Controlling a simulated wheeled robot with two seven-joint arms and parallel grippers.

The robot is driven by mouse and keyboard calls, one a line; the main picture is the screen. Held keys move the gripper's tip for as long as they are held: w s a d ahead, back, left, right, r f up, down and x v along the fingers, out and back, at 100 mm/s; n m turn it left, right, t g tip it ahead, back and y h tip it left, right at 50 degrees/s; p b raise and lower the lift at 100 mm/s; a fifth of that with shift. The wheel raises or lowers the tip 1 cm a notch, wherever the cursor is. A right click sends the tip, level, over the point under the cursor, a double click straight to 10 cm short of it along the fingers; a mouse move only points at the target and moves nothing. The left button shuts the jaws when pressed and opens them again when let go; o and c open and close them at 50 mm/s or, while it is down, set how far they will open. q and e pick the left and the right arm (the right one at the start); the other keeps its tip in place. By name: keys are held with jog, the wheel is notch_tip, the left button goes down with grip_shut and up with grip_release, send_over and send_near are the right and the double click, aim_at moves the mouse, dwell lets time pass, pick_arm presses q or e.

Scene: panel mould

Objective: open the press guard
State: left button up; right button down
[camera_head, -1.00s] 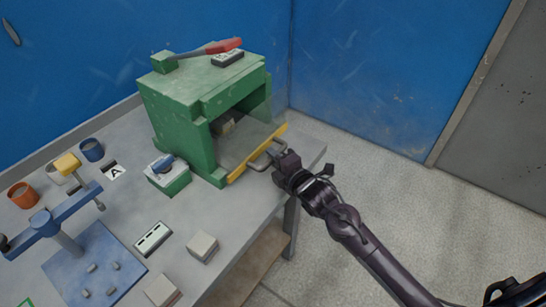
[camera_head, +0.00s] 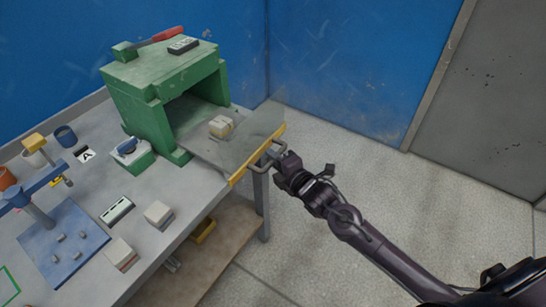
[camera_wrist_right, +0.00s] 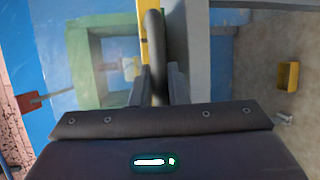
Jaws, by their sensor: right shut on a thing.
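The green press (camera_head: 150,100) stands at the back of the bench with its front opening uncovered. Its guard is a clear panel (camera_head: 258,122) with a yellow edge bar (camera_head: 257,155) and a grey loop handle (camera_head: 272,157). The panel sticks out from the opening, tilted. My right gripper (camera_head: 283,165) is shut on the handle, out beyond the bench's right edge. In the right wrist view, the handle (camera_wrist_right: 155,55) runs between the two fingers (camera_wrist_right: 159,88). A beige block (camera_head: 221,127) shows at the press opening. My left gripper is not in view.
A red-handled tool (camera_head: 168,37) and a dark box (camera_head: 183,46) lie on the press. A blue fixture (camera_head: 62,240), pale blocks (camera_head: 158,213) and a small green box (camera_head: 131,155) occupy the bench. Floor to the right is clear, up to the blue wall (camera_head: 345,70).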

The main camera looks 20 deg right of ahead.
jog(key=c, duration=1.4)
grip_release()
jog(key=shift+s, duration=0.1)
jog(key=b+v, duration=0.1)
jog(key=v, duration=0.6)
jog(key=shift+s, duration=0.3)
jog(key=shift+d, duration=0.1)
